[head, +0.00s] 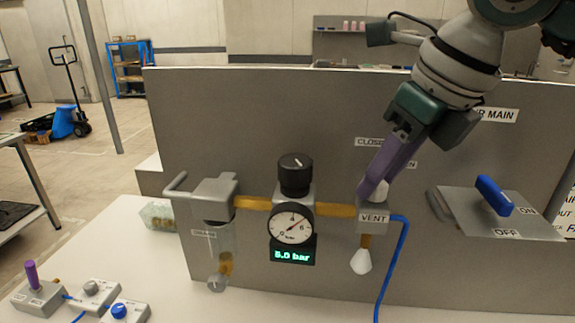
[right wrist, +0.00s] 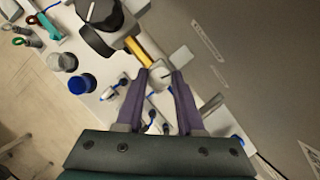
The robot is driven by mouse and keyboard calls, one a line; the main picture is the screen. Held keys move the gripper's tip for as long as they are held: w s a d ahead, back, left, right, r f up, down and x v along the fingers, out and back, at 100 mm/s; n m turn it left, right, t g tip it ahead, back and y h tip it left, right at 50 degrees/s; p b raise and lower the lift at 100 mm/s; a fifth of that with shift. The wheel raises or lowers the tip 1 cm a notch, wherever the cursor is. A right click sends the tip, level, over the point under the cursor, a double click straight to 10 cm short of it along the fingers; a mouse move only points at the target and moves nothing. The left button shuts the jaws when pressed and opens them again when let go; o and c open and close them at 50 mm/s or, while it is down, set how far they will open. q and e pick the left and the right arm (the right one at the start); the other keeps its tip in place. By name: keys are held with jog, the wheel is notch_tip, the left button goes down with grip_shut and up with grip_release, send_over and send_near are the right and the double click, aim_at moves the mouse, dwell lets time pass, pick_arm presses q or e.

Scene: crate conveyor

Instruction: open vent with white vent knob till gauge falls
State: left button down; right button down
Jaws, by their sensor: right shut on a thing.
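The white vent knob (head: 380,188) is at the top of the grey vent block (head: 372,228) labelled VENT, on the panel's right half. My right gripper (head: 371,188) reaches down from the upper right, its purple fingers shut on the knob and partly hiding it. The right wrist view shows the white knob (right wrist: 161,76) between the two fingertips (right wrist: 161,78). The round gauge (head: 292,225) stands left of the vent block; its display (head: 292,254) appears to read 5.0 bar. My left gripper is not in view.
A black knob (head: 295,174) sits above the gauge. A blue-handled lever (head: 494,195) with ON and OFF labels is at the right. A white cone (head: 361,261) and blue hose (head: 392,270) hang below the vent. Small control boxes (head: 93,294) lie at the lower left.

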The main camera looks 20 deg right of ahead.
jog(key=m+b, duration=0.1)
jog(key=m, duration=0.1)
jog(key=m+h+b, duration=0.1)
jog(key=shift+a+f+m, duration=0.1)
jog(key=shift+a+m, duration=0.1)
jog(key=shift+m, duration=0.2)
jog(key=m+h+b, duration=0.1)
jog(key=m, duration=0.1)
jog(key=shift+m, duration=0.4)
jog(key=shift+a+m+h+b, duration=0.1)
jog(key=shift+m+h+b, duration=0.55)
jog(key=shift+m, duration=0.25)
jog(key=shift+w+m+h, duration=0.1)
jog(key=shift+m+h, duration=0.15)
jog(key=shift+m, duration=0.55)
jog(key=shift+r+m+g, duration=0.25)
jog(key=shift+m+g, duration=0.35)
jog(key=shift+m, duration=0.6)
jog(key=shift+m+g+h+p, duration=0.3)
jog(key=shift+m+h+p, duration=0.3)
jog(key=shift+m, duration=0.4)
jog(key=shift+f, duration=0.1)
jog(key=c, duration=0.5)
grip_release()
